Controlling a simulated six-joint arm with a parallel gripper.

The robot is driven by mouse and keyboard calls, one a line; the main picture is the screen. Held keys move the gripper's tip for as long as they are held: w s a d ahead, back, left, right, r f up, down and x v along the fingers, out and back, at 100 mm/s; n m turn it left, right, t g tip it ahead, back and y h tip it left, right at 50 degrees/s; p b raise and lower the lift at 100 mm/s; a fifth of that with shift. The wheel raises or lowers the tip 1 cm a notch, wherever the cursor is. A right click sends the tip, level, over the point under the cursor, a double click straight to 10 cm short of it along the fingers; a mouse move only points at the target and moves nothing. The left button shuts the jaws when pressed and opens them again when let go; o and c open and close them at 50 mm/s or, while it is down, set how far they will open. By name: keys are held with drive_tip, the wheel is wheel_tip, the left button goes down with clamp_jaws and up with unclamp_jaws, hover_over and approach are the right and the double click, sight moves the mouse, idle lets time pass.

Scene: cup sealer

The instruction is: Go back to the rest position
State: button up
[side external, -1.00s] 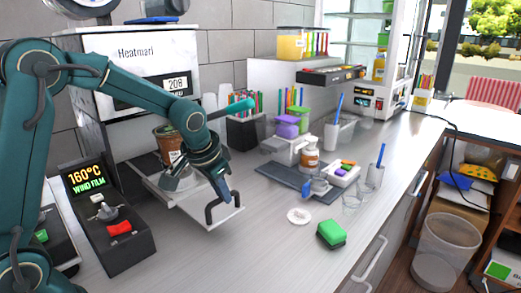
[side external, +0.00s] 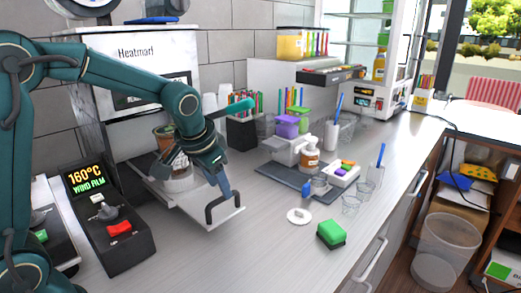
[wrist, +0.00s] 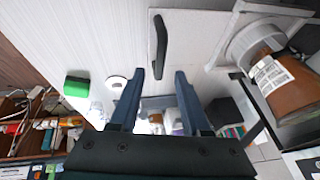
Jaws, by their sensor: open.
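My gripper (wrist: 158,85) is open, with nothing between its two blue fingers in the wrist view. In the side view my gripper (side external: 223,188) hangs above the sealer's pulled-out tray, close to its black handle (side external: 222,206). The cup sealer (side external: 128,55) stands at the back left. A brown cup (side external: 163,138) stands in the holder on the tray (side external: 190,206), partly hidden by my arm. In the wrist view the cup (wrist: 284,88) with its white label is at the right, apart from my fingers.
A control box (side external: 112,227) with a red switch stands left of the tray. A green sponge (side external: 331,234) and a white disc (side external: 299,216) lie on the counter to the right. Jars and glasses stand further back. The front counter is clear.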

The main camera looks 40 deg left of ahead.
drive_tip(key=shift+v, duration=1)
drive_tip(key=s+d+r+t, duration=0.2)
drive_tip(key=s+d+r, duration=0.1)
drive_tip(key=s+r, duration=0.3)
drive_tip(key=s+d+f+h, duration=0.1)
drive_tip(key=s+d+f, duration=0.1)
drive_tip(key=s, duration=0.3)
drive_tip(key=s+d+f+g+h, duration=0.1)
drive_tip(key=s+f, duration=0.1)
drive_tip(key=s, duration=0.3)
drive_tip(key=shift+s+d+f, duration=0.35)
drive_tip(key=shift+s, duration=0.05)
